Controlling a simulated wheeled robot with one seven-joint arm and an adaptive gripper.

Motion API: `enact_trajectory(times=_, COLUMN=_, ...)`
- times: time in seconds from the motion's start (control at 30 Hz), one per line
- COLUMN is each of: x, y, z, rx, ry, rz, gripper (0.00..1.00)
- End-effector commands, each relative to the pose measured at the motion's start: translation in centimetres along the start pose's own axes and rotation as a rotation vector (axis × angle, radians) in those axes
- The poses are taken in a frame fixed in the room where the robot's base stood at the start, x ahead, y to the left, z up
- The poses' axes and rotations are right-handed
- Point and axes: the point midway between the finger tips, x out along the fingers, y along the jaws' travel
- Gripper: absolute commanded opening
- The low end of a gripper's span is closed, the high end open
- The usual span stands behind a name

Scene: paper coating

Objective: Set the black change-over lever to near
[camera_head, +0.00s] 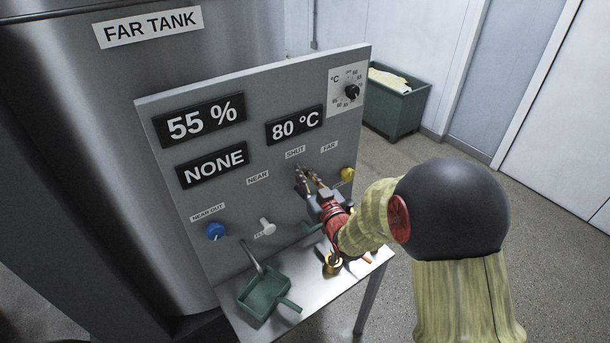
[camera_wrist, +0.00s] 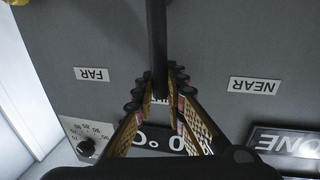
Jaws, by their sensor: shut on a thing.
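The black change-over lever (camera_wrist: 156,40) runs down the wrist view from the top edge, its end between my gripper's fingers. It points at the SHUT label, which my fingers partly cover there. The FAR label (camera_wrist: 92,74) is to its left and the NEAR label (camera_wrist: 255,85) to its right in this upside-down view. My gripper (camera_wrist: 160,88) is shut on the lever. In the head view my gripper (camera_head: 308,177) is at the panel just below the SHUT label (camera_head: 295,153), between the NEAR label (camera_head: 257,178) and FAR label (camera_head: 329,147). The lever is mostly hidden there.
The grey panel (camera_head: 160,120) carries a blue knob (camera_head: 215,231), a white knob (camera_head: 266,226), a yellow knob (camera_head: 347,174) and a dial (camera_head: 351,92). Its displays read 55 %, NONE and 80 °C. A green scoop (camera_head: 262,298) lies on the ledge below. A green bin (camera_head: 395,112) stands behind.

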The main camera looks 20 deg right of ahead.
Motion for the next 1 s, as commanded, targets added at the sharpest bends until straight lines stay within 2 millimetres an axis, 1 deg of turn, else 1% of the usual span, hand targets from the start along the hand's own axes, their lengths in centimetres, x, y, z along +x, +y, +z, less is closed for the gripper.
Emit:
enact_trajectory(times=0.27, x=-0.3, y=-1.5, z=0.8, rx=-0.143, ry=0.032, rz=-0.002, gripper=0.0)
enact_trajectory(times=0.7, x=-0.9, y=-4.5, z=1.9, rx=-0.478, ry=0.098, rz=-0.001, gripper=0.0)
enact_trajectory(times=1.0, x=-1.2, y=-5.9, z=2.7, rx=-0.651, ry=0.129, rz=-0.001, gripper=0.0)
